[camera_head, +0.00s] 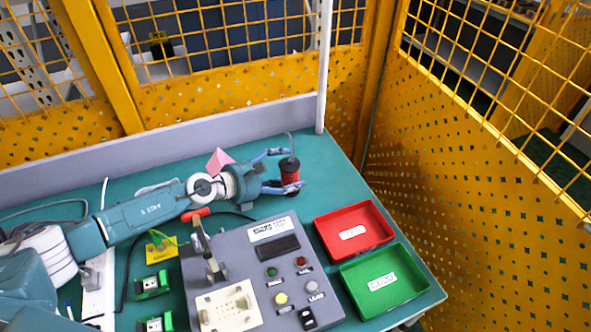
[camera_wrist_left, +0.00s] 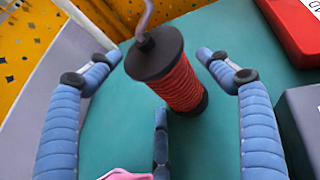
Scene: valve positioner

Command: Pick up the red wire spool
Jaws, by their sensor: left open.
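The red wire spool (camera_head: 289,172) stands upright on the green table near its back right, with black ends and a grey wire rising from its top. In the left wrist view the red wire spool (camera_wrist_left: 180,85) is between the spread blue fingers, with gaps visible on both sides. My left gripper (camera_head: 287,170) is open, its fingers reaching on either side of the spool; it also shows in the left wrist view (camera_wrist_left: 158,70). A third finger shows below the spool there. My right gripper is not in view.
A red tray (camera_head: 377,244) and a green tray (camera_head: 425,283) lie to the right front. A grey control box (camera_head: 262,283) with a clamp stands in front of my arm. A pink object (camera_head: 217,160) lies behind the wrist. Yellow mesh fencing (camera_head: 470,190) encloses the table.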

